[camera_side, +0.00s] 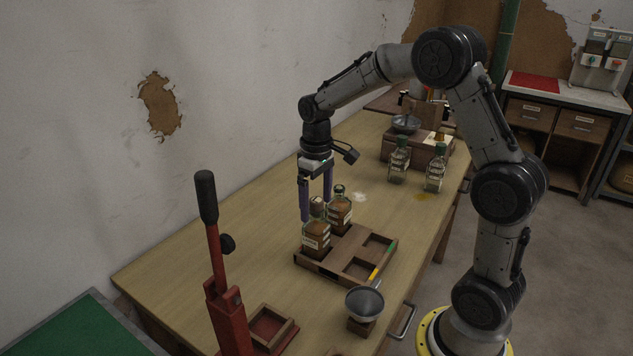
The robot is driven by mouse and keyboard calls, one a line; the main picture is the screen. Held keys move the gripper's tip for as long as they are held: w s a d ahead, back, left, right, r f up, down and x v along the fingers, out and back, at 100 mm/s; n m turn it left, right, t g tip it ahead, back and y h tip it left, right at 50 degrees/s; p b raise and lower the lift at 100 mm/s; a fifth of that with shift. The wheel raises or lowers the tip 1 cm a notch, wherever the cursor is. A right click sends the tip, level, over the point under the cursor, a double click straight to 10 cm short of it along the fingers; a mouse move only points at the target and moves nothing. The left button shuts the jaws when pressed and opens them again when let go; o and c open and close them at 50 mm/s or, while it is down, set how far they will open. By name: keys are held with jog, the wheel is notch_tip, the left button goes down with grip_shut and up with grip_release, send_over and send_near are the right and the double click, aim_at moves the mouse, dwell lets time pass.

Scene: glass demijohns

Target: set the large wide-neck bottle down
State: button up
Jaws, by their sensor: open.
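My gripper (316,208) points down with its two purple fingers spread. It is over two brown-filled glass bottles with pale labels. The front bottle (316,238) stands upright at the left end of the wooden tray (343,277), its top between or just by the fingertips. The other bottle (340,214) stands upright just behind it, close to the right finger. I cannot tell for sure which of them is the large wide-neck bottle, nor whether a finger touches the glass.
The tray's right compartments look empty, with a yellow-green pencil (382,262) across its edge. A funnel on a block (364,305), a red lever press (226,300) and a small box (270,328) stand in front. Two bottles (399,162) (435,170) stand behind, by a wooden rack (415,150).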

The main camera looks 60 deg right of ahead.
notch_tip(320, 180, up, 6)
jog(key=shift+r, duration=0.1)
jog(key=s+a+r+t, duration=0.3)
jog(key=s+a+r, duration=0.35)
jog(key=s, duration=0.45)
jog(key=s+a+f+t, duration=0.2)
jog(key=s+a, duration=0.2)
jog(key=s, duration=0.7)
jog(key=shift+a+f+t, duration=0.15)
jog(key=shift+t, duration=0.15)
jog(key=shift+s, duration=0.1)
